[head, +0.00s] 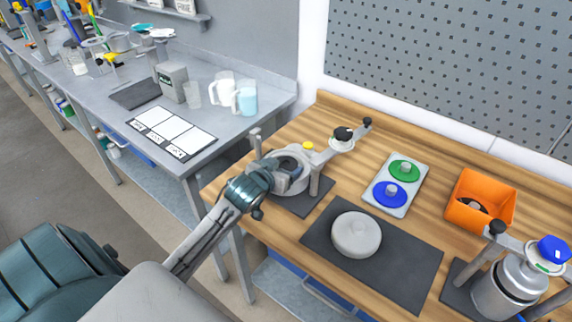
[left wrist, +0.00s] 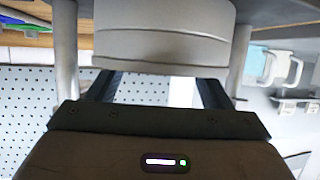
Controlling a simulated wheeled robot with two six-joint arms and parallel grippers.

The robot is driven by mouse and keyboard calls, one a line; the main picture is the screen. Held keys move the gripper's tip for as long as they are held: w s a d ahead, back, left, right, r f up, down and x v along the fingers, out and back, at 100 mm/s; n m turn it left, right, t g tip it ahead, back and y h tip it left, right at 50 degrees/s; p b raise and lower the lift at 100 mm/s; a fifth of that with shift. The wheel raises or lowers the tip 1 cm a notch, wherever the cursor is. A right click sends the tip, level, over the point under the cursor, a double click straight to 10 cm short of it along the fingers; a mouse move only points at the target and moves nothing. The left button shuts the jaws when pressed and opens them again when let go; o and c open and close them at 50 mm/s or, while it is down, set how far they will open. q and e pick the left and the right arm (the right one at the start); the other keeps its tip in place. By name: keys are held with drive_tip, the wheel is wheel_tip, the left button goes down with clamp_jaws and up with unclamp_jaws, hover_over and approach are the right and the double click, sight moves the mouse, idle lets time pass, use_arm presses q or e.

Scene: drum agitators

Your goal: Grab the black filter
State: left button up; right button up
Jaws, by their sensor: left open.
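No part is clearly marked as the black filter. Dark round pieces (head: 472,206) lie partly hidden inside the orange bin (head: 487,187) at the right of the wooden bench. A black round knob or disc (head: 343,134) sits on the arm of the left drum stand (head: 316,184). My left gripper (head: 270,182) is at the near left side of that stand, away from the orange bin. In the left wrist view my open gripper (left wrist: 160,88) has its fingers at either side of a pale cylinder's (left wrist: 164,40) lower edge; contact is unclear. My right gripper is out of view.
A round grey lid (head: 357,234) rests on a dark mat. A tray (head: 401,211) holds a green disc (head: 404,170) and a blue disc (head: 389,194). A second stand with a metal drum (head: 503,288) is at the right. A grey bench with jugs (head: 244,98) stands at the left.

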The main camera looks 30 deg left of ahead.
use_arm(q)
drive_tip(key=shift+w+f, duration=0.1)
drive_tip(key=shift+w, duration=0.1)
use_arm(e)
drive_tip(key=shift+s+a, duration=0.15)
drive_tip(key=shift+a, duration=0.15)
use_arm(q)
drive_tip(key=c, duration=0.7)
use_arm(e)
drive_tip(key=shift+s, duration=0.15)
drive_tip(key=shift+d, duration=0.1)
